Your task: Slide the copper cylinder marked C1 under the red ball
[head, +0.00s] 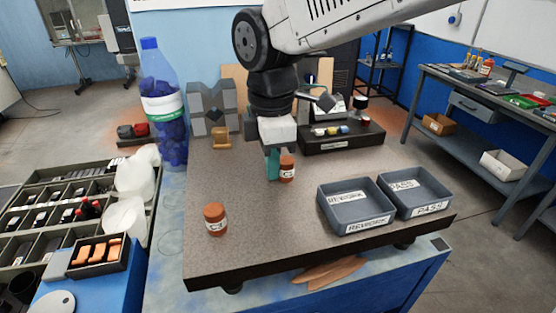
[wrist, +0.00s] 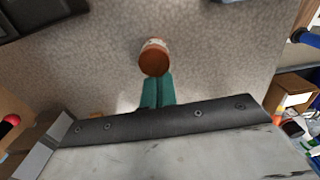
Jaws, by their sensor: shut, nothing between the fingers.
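My gripper (head: 272,165) is shut and empty, its teal fingers pointing down low over the bench. A copper cylinder (head: 287,169) with a white label band stands upright just right of the fingers. In the wrist view this cylinder (wrist: 153,62) is right at the fingertips (wrist: 157,82); I cannot tell whether they touch. Another labelled copper cylinder (head: 215,220) stands upright near the front left of the bench. Both labels are too small to read surely, so I cannot tell which is C1. A red ball-like knob (head: 366,121) shows on the black unit behind; a red ball (wrist: 11,121) shows in the wrist view.
Trays marked REWORK (head: 356,205) and PASS (head: 413,190) stand at the bench's right. A grey block (head: 212,108) and a copper-coloured piece (head: 221,138) are at the back left. The black unit (head: 340,138) stands at the back right. The front middle is clear.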

